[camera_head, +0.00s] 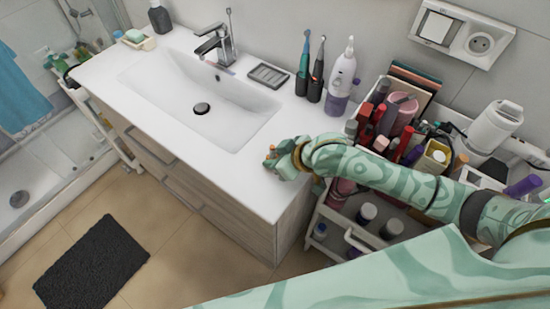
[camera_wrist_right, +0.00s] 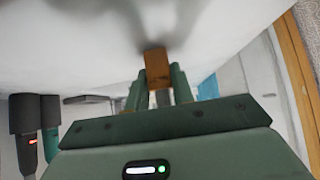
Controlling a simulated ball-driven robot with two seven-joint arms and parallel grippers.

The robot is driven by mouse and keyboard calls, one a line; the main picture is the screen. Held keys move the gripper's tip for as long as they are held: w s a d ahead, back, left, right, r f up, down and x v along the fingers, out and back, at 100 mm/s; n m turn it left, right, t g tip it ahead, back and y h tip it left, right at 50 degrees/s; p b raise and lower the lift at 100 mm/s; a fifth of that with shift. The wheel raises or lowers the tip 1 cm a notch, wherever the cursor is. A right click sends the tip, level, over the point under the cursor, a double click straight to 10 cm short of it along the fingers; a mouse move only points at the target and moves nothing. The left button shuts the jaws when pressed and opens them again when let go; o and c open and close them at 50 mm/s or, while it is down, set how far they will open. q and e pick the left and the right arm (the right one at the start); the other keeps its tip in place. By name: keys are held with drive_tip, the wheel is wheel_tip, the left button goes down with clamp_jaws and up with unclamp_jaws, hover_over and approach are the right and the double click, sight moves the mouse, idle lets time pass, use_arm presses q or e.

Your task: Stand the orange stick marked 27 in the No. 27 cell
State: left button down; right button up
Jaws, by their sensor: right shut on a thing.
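My right gripper (camera_head: 272,161) is over the white counter near its front right edge, to the left of the cart. It is shut on the orange stick (camera_wrist_right: 157,66), which sticks out past the fingertips in the right wrist view. In the head view only a small orange piece of the stick (camera_head: 271,152) shows at the fingers. Its marking cannot be read, and whether it touches the counter is unclear. The No. 27 cell cannot be made out in either view. My left gripper is not in view.
The crowded cosmetics cart (camera_head: 326,213) stands to the right, partly behind my right arm. Two electric toothbrushes (camera_head: 317,78) and a white and purple bottle (camera_head: 341,80) stand at the back of the counter. The sink (camera_head: 185,95) is to the left.

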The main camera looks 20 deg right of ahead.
drive_tip(key=o, duration=1)
